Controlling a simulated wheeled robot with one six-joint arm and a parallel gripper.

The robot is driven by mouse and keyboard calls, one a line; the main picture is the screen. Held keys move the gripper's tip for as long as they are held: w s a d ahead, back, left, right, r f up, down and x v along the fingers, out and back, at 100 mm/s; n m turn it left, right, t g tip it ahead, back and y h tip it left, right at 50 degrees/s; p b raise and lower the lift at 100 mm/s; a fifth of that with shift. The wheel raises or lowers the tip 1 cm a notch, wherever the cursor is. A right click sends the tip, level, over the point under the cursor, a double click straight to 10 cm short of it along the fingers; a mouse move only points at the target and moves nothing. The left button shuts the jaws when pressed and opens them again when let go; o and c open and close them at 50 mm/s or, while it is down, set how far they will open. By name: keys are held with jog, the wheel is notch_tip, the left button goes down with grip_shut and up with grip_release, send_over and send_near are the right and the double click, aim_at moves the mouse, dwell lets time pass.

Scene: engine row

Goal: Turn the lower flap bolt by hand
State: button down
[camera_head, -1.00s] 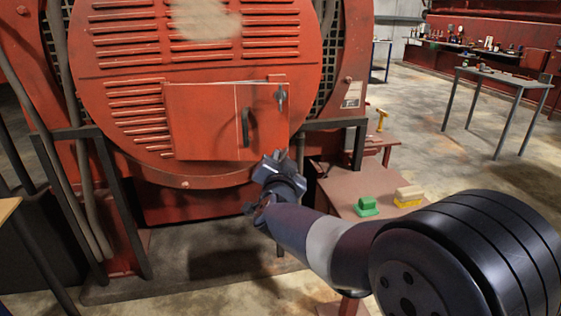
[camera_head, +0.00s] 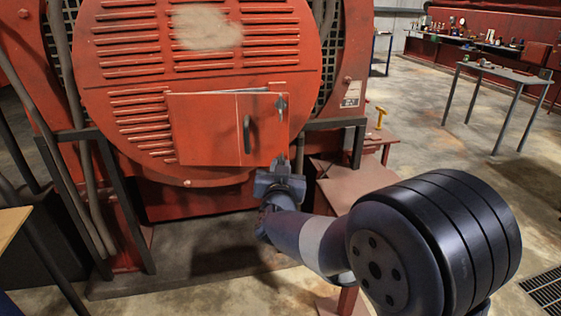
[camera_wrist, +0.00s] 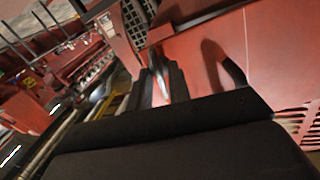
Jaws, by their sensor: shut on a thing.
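The red flap (camera_head: 205,130) is on the round louvred front of the red machine, with a dark curved handle (camera_head: 246,134). The handle also shows in the wrist view (camera_wrist: 222,62). An upper bolt (camera_head: 281,104) sits at the flap's top right. My gripper (camera_head: 280,162) is at the flap's lower right corner, fingers pointing up at it. It is shut on the lower flap bolt (camera_wrist: 161,84), a small bright metal piece between the fingers in the wrist view. In the head view the gripper hides this bolt.
A small red table (camera_head: 350,185) stands right of the machine, partly behind my arm. Dark frame posts (camera_head: 358,145) flank the flap. A grey table (camera_head: 505,75) stands farther right, with open floor around it.

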jog(key=shift+n+p, duration=0.35)
jog(key=shift+n, duration=0.35)
jog(key=c, duration=1.6)
grip_release()
jog(key=s, duration=1.1)
jog(key=shift+d, duration=0.1)
jog(key=shift+w, duration=0.1)
